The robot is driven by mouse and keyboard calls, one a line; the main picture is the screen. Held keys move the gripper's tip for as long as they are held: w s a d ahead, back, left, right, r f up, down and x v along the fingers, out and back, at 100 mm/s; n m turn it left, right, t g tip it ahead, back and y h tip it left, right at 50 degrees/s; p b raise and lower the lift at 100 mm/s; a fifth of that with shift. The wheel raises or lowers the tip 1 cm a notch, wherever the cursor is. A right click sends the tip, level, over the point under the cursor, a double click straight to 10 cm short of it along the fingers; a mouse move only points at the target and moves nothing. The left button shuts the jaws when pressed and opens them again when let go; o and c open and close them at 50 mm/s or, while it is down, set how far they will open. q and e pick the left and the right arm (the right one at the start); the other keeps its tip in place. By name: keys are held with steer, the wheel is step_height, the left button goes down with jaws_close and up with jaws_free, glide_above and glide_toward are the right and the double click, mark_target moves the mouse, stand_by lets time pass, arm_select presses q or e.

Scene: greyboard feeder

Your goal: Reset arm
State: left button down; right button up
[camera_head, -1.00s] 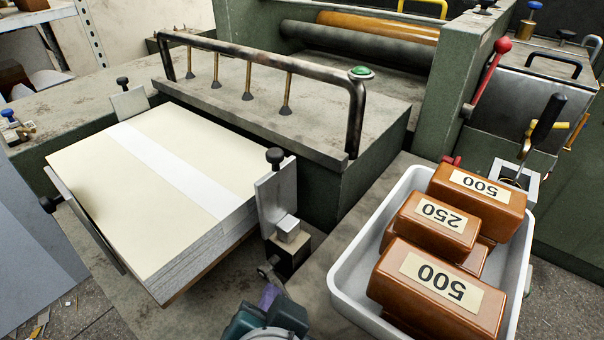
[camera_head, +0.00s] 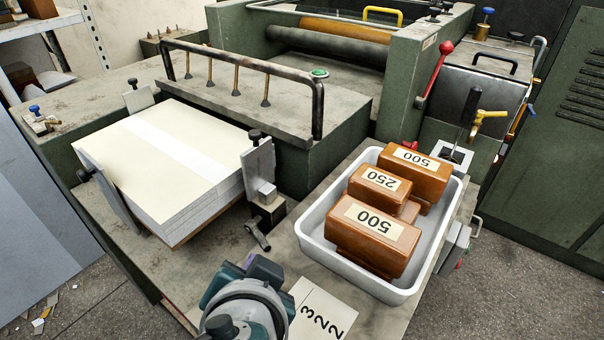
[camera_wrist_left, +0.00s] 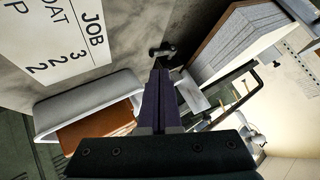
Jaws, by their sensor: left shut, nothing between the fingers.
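The fingers point toward the bench, apart from the tray and the board stack. My right gripper is in neither view.
A white tray (camera_head: 461,207) holds brown blocks (camera_head: 378,235) marked 500 and 250. A job card (camera_head: 322,312) lies beside it. A board stack (camera_head: 165,160) stands between metal guides at left. A green machine with a bent rail (camera_head: 240,62) stands behind. Open floor shows at right.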

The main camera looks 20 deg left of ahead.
arm_select(q)
steer(key=s+a+r+g+h+p, duration=0.25)
steer(key=s+r+p, duration=0.35)
steer(key=s+r, duration=0.35)
steer(key=s+a+r+g+h+p, duration=0.25)
steer(key=s+r+p, duration=0.25)
steer(key=s+r, duration=0.45)
step_height(320, 180, up, 38)
steer(key=w+p, duration=0.2)
steer(key=p, duration=3.5)
steer(key=shift+d+f+g+y, duration=0.2)
steer(key=shift+g+y, duration=0.1)
steer(key=shift+y, duration=0.1)
